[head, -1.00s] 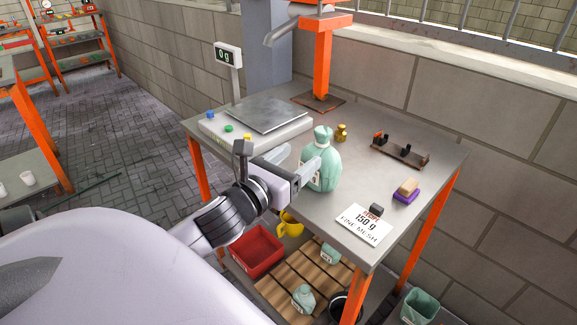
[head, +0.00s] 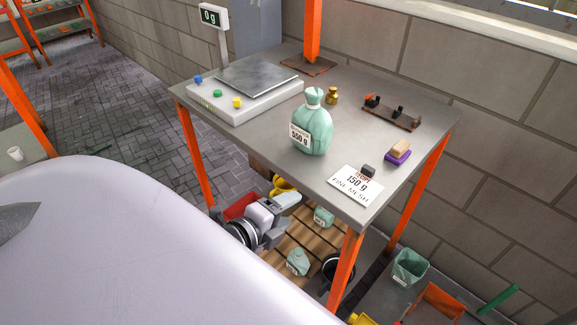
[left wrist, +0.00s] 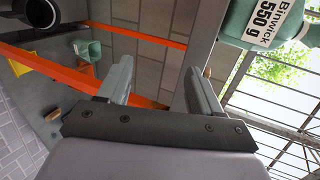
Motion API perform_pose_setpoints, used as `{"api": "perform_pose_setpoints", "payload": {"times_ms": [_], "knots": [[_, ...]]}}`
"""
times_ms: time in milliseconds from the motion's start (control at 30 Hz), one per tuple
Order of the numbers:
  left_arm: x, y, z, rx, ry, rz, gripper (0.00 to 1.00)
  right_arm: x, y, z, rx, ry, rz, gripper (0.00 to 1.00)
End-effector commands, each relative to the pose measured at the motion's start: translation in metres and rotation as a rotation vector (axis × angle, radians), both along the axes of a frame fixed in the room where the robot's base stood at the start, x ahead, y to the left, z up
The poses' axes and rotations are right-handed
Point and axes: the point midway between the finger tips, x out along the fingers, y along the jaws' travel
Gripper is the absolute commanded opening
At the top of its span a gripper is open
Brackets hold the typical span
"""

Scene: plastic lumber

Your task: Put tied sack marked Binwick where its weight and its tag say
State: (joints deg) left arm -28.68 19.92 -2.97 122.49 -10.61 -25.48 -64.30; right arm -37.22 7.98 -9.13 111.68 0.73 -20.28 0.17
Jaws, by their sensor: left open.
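The tied sack marked Binwick (head: 315,130) is pale green with a knotted top and stands upright on the grey table (head: 280,135). Its tag reads 550 g; the name Binwick reads on it in the left wrist view (left wrist: 268,22), at the top right. The scale (head: 260,98) stands behind and left of the sack, its plate empty and its display (head: 210,16) at 0 g. My left gripper (head: 284,216) is open and empty, below the table's front edge, apart from the sack; its fingers also show in the left wrist view (left wrist: 160,85). My right gripper is out of view.
A card (head: 352,192) reading 150 g FINE MESH lies at the table's front right corner. Below, two more green sacks (head: 298,262) rest on a slatted pallet (head: 272,262) near a red crate (head: 238,204) and a dark bucket (head: 345,268). A green bin (head: 410,268) stands right.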

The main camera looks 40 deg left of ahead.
Motion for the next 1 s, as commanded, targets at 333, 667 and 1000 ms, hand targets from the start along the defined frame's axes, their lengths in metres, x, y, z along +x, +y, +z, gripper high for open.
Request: {"api": "perform_pose_setpoints", "payload": {"times_ms": [333,667,1000], "knots": [[-0.058,-0.055,-0.090,-0.921,0.246,0.369,0.65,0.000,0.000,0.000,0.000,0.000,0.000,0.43],[-0.090,-0.086,-0.123,-1.363,0.358,0.623,0.65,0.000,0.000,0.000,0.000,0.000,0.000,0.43],[-0.091,-0.086,-0.122,-1.379,0.361,0.632,0.65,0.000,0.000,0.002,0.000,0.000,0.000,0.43]]}}
